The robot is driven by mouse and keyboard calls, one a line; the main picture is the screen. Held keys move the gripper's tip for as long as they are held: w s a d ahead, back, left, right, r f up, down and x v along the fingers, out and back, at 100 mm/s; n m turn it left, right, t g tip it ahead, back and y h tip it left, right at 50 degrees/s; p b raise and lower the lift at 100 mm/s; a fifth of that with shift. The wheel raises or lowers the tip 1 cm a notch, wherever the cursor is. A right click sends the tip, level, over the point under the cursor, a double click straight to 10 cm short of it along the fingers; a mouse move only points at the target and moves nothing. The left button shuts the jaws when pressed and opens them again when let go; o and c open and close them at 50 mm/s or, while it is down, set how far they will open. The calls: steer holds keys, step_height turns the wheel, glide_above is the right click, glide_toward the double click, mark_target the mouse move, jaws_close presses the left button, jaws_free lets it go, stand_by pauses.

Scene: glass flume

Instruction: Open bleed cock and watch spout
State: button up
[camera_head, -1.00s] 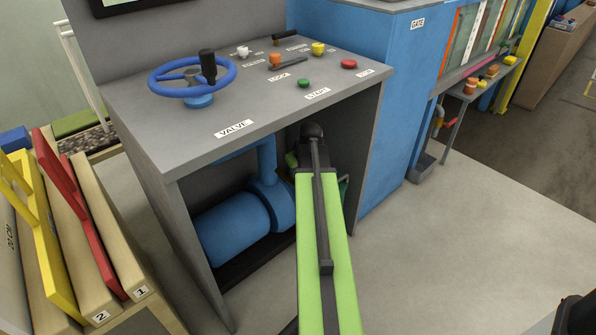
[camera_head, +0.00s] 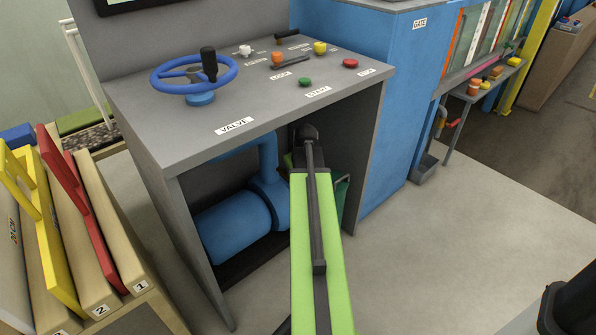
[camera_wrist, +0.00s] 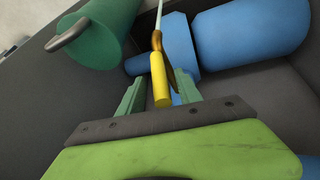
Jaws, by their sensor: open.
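In the wrist view, a yellow lever (camera_wrist: 159,80), apparently the bleed cock's handle, points toward my gripper. I cannot tell which part is the spout, and no water shows. My gripper (camera_wrist: 158,92) is open, with its green fingers on either side of the lever. A gap shows between the lever and each finger. In the head view my gripper and the cock are hidden behind my arm, which reaches under the console.
A blue pump body (camera_head: 233,226) stands under the console (camera_head: 160,140), beside my arm. A green container (camera_wrist: 95,35) with a grey handle is close at left in the wrist view. The console's side panels bound the space. Open floor (camera_head: 440,230) lies to the right.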

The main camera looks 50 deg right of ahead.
steer(key=shift+r, duration=0.1)
steer(key=p+v, duration=0.6)
steer(key=v, duration=0.1)
steer(key=shift+p, duration=0.4)
steer(key=shift+s+r, duration=0.1)
steer(key=shift+s, duration=0.05)
